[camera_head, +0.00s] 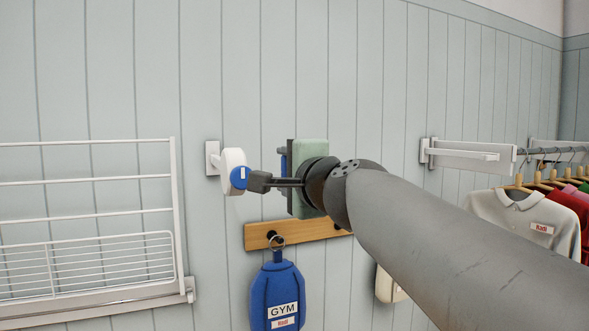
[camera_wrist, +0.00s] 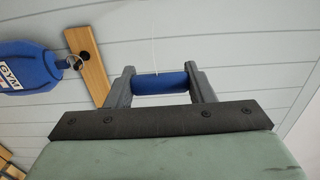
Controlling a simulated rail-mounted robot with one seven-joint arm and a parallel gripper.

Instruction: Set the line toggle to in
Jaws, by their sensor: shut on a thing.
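The line toggle is a short blue bar (camera_wrist: 164,83) in the wrist view. My gripper (camera_wrist: 163,86), with a green body, a dark plate and two grey fingers, is shut on it, one finger at each end. A thin pale line runs up the picture from the bar. In the head view my gripper (camera_head: 283,162) is in front of the panelled wall, and the toggle shows only as a blue sliver. A white round reel (camera_head: 232,158) with a blue cap (camera_head: 239,177) is on the wall just left of my gripper, apart from it.
A wooden peg rail (camera_head: 262,238) is below my gripper, with a blue GYM bag (camera_head: 278,292) hanging from it. A white drying rack (camera_head: 90,215) is at left. A white bracket (camera_head: 470,155) and hanging shirts (camera_head: 520,222) are at right. The wall above is clear.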

